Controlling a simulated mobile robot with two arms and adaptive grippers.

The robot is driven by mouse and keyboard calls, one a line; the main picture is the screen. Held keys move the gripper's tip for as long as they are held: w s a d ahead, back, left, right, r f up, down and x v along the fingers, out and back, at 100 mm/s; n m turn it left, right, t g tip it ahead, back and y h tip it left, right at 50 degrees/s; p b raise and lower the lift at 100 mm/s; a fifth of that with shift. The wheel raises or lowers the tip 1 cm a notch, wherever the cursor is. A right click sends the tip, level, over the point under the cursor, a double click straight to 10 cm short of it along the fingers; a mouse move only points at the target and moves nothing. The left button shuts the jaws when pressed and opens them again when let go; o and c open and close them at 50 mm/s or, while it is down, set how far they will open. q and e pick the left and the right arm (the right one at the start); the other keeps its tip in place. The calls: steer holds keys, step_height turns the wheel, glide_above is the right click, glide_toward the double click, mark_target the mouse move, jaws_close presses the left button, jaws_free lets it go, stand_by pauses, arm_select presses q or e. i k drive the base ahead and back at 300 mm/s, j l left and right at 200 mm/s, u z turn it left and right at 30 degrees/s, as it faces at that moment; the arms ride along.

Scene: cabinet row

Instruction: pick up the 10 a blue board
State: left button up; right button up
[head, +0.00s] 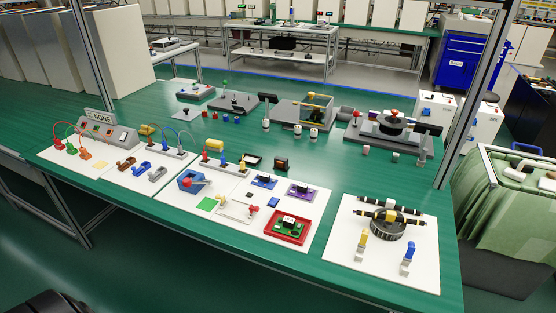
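A small blue board (264,182) with a dark part on it lies on the middle white mat (240,235), on the green table (330,180). Any "10 A" marking is too small to read. A smaller plain blue square (273,202) lies just in front of it. A purple board (300,190) lies to its right. A green board (287,226) sits in a red tray (271,231) nearer the front edge. Neither of my grippers shows in the head view.
The right mat (340,252) holds a round dark device. Fixtures line the table's back. A metal post (475,95) rises at the right edge.

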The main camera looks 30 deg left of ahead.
mark_target(263, 180)
steer(key=u, duration=1.1)
steer(key=k+u, duration=0.1)
steer(key=k+l, duration=0.05)
